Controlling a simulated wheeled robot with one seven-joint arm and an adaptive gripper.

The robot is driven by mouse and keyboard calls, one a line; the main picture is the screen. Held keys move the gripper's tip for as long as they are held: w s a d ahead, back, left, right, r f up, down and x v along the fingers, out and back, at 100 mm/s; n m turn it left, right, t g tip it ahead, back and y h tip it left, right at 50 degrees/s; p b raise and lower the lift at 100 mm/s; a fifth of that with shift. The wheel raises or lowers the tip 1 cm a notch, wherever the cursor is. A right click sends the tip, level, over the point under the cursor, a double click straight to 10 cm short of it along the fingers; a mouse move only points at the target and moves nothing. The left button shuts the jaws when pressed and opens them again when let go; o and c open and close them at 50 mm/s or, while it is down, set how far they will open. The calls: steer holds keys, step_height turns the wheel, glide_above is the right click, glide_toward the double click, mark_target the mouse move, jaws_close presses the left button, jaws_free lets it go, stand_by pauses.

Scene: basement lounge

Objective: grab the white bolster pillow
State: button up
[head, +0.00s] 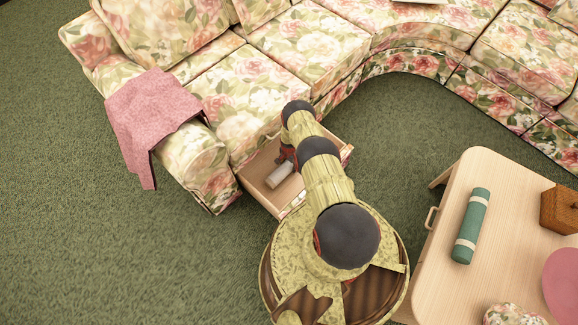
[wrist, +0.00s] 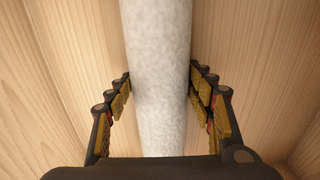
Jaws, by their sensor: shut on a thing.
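The white bolster pillow (head: 279,175) lies in an open wooden drawer (head: 257,184) under the floral sofa. In the wrist view the pillow (wrist: 158,70) runs up the middle of the picture between the two fingers. My gripper (head: 288,155) reaches down into the drawer at the pillow, partly hidden by my arm in the head view. In the wrist view my gripper (wrist: 160,92) is shut on the pillow, with a finger on each side. The drawer's wooden inside shows around it.
The floral sofa (head: 300,46) curves along the back, with a pink blanket (head: 152,112) over its left arm. A light wooden table (head: 445,232) at the right holds a green roll (head: 471,225) and a brown wooden box (head: 562,209). Green carpet at the left is clear.

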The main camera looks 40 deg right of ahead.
steer(key=c, duration=0.4)
steer(key=shift+r, duration=0.15)
